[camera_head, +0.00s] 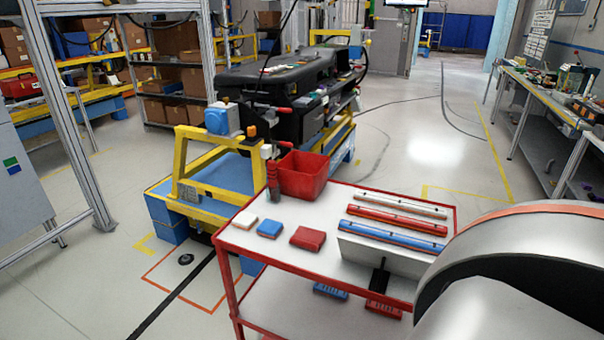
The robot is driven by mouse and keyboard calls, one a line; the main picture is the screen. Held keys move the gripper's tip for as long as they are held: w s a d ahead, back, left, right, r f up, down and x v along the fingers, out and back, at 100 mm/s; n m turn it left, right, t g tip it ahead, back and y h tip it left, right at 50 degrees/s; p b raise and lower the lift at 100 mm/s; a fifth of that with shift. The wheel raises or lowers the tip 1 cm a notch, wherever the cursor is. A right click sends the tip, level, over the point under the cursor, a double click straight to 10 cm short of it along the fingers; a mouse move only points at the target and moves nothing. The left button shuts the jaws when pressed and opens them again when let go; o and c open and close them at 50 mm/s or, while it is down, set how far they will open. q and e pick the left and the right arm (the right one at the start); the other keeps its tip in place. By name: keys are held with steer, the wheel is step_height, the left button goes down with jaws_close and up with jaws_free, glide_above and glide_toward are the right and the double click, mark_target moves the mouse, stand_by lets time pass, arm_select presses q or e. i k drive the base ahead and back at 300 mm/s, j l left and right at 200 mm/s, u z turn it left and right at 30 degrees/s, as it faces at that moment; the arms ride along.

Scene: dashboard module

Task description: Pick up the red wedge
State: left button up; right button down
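A small red block (308,238), which looks like the red wedge, lies flat on the white top of a red-framed cart (290,268). A blue block (269,229) and a white block (244,220) of similar shape lie in a row to its left. The red block is uncovered, and nothing touches it. Neither of my grippers is in view; only a grey, rounded part of my own body shows at the bottom right, covering the cart's right corner.
A red bin (302,175) stands at the cart's back corner. White (400,205), red (397,220) and blue (391,236) bars lie on a raised holder right of the blocks. A yellow frame (216,170) stands behind left. Open floor lies left of the cart.

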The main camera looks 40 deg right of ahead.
mark_target(272, 165)
steer(key=i+j+z, duration=0.1)
steer(key=z, duration=0.35)
steer(key=j+z, duration=0.15)
steer(key=z, duration=0.35)
steer(key=i+j+z, duration=0.1)
steer(key=z, duration=0.35)
steer(key=j, duration=0.1)
